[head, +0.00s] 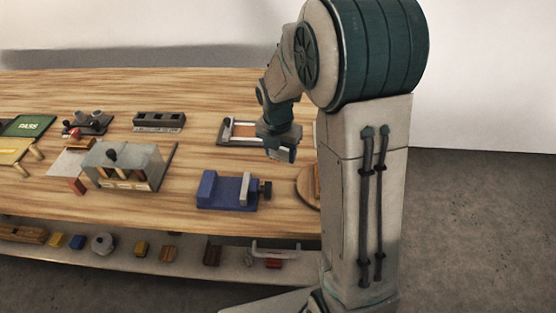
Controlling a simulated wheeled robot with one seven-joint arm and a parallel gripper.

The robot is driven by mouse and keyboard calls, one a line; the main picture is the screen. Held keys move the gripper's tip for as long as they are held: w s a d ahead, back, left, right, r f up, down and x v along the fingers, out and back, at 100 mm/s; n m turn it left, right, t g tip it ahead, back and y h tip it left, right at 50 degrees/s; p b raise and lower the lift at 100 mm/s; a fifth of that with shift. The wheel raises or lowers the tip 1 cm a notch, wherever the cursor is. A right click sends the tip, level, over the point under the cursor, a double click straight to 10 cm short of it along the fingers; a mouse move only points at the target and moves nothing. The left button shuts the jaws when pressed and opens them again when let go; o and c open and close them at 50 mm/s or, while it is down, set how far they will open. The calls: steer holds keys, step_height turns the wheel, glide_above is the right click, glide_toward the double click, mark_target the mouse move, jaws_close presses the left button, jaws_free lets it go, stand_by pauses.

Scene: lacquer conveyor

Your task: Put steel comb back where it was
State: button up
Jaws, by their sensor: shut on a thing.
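My gripper (281,155) is over the right part of the wooden table, pointing down, beside a pale frame with a brown inside (246,125). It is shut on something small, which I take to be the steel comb. The comb's shape cannot be made out, because the gripper and arm hide it. I see no other steel comb on the table. Whether the held thing touches the table or the frame cannot be told.
A blue vise-like fixture (222,191) stands in front of my gripper. A round wooden piece (307,185) is partly behind my arm. A grey-roofed box (125,160) and a dark slotted block (158,121) stand left. A lower shelf (125,254) holds several small items.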

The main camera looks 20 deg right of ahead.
mark_target(278, 159)
steer(key=shift+w+a+f, duration=0.2)
steer(key=shift+a, duration=0.05)
steer(key=shift+f, duration=1.95)
steer(key=shift+f, duration=0.15)
steer(key=o, duration=1.2)
steer(key=shift+c, duration=0.2)
